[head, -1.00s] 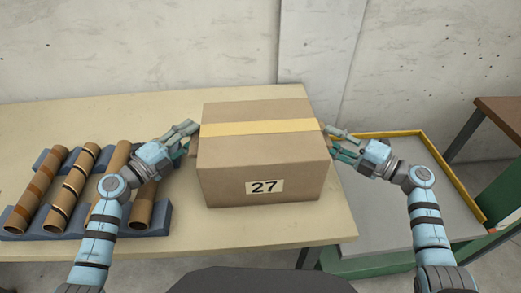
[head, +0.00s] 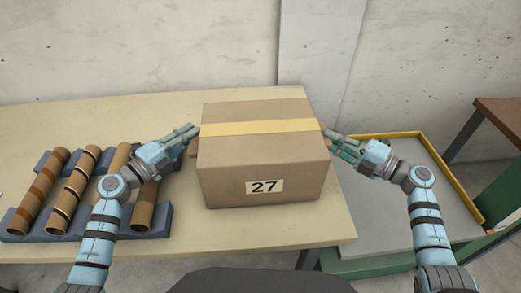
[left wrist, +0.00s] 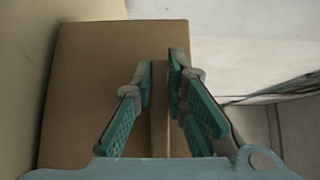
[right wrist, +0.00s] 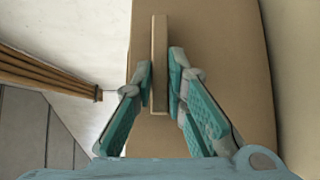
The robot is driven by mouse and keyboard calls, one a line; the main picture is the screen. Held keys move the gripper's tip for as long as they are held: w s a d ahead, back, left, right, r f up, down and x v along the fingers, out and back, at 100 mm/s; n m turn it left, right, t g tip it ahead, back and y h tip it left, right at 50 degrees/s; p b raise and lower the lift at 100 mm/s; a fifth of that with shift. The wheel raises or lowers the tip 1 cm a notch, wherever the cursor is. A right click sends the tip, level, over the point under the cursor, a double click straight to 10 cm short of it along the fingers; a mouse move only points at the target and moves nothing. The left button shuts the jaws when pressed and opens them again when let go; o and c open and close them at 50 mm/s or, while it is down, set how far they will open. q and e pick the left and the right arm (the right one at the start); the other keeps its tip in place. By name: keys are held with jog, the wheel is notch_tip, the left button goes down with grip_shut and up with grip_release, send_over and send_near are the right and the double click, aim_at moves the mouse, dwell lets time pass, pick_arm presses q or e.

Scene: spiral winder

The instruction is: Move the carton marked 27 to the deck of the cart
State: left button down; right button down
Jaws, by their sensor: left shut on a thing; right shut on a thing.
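The carton marked 27 (head: 262,165) is a brown box with a yellow tape band, sitting upright on the table (head: 270,232). My left gripper (head: 192,132) is at its left side, shut on a thin upright cardboard strip (left wrist: 160,115) that stands out from the carton wall (left wrist: 95,65). My right gripper (head: 333,142) is at its right side, shut on a matching strip (right wrist: 159,50) beside the carton wall (right wrist: 220,60). The cart's grey deck (head: 395,205) with a yellow rim lies to the right of the table, bare where it shows.
Several brown tubes (head: 80,180) lie on a blue rack (head: 165,218) on the left of the table. A brown-topped stand (head: 500,118) is at the far right. A concrete wall (head: 150,45) is behind. The table's right edge lies between carton and cart deck.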

notch_tip(320, 180, up, 4)
jog(key=p, duration=0.3)
jog(key=shift+d, duration=0.1)
dwell(0.6)
